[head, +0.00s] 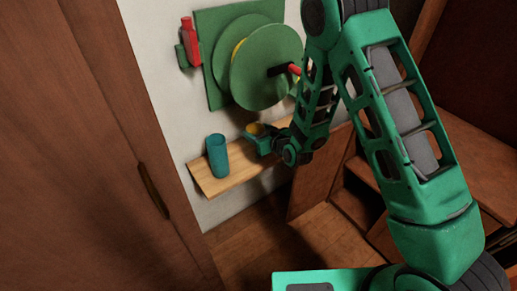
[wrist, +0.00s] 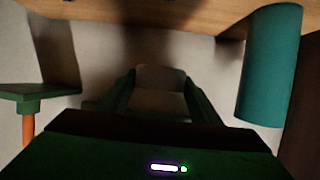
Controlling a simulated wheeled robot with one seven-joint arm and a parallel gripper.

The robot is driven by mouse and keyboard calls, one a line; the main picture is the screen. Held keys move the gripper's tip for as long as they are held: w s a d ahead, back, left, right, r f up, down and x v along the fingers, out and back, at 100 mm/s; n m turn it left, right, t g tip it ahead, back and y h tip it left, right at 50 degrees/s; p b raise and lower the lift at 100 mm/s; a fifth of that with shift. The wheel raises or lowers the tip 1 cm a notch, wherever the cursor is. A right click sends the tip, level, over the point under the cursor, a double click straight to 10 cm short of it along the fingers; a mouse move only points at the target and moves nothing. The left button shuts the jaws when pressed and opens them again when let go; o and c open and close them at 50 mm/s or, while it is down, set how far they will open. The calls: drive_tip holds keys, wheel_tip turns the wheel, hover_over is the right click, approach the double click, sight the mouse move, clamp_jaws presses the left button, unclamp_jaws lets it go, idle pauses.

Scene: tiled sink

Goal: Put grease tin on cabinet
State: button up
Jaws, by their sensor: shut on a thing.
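My gripper (head: 257,138) is at the wooden wall shelf (head: 235,172), below the green reel. It is shut on a small round thing with a yellowish top (head: 256,129), likely the grease tin. In the wrist view a dull pale piece (wrist: 160,76) shows between my two green fingers (wrist: 160,95); it is dim and its label cannot be read. Whether the tin touches the shelf I cannot tell. A brown wooden cabinet (head: 480,190) with open shelves stands at the right, partly hidden behind my arm.
A teal cylinder (head: 217,156) stands upright on the shelf, left of my gripper; it shows at the right of the wrist view (wrist: 270,65). A green reel (head: 262,70) with a red handle (head: 294,69) and a red bottle (head: 190,42) are on the wall. A wooden door (head: 75,150) is at left.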

drive_tip(key=s+a+f+n+y, duration=0.1)
drive_tip(key=a, duration=0.4)
hover_over(244, 158)
drive_tip(key=shift+g, duration=0.4)
wheel_tip(244, 158, down, 5)
drive_tip(key=shift+s+r, duration=0.1)
drive_tip(key=shift+r, duration=0.1)
drive_tip(key=shift+f, duration=2.55)
drive_tip(key=shift+f, duration=0.1)
drive_tip(key=o, duration=1.3)
drive_tip(key=shift+o, duration=0.2)
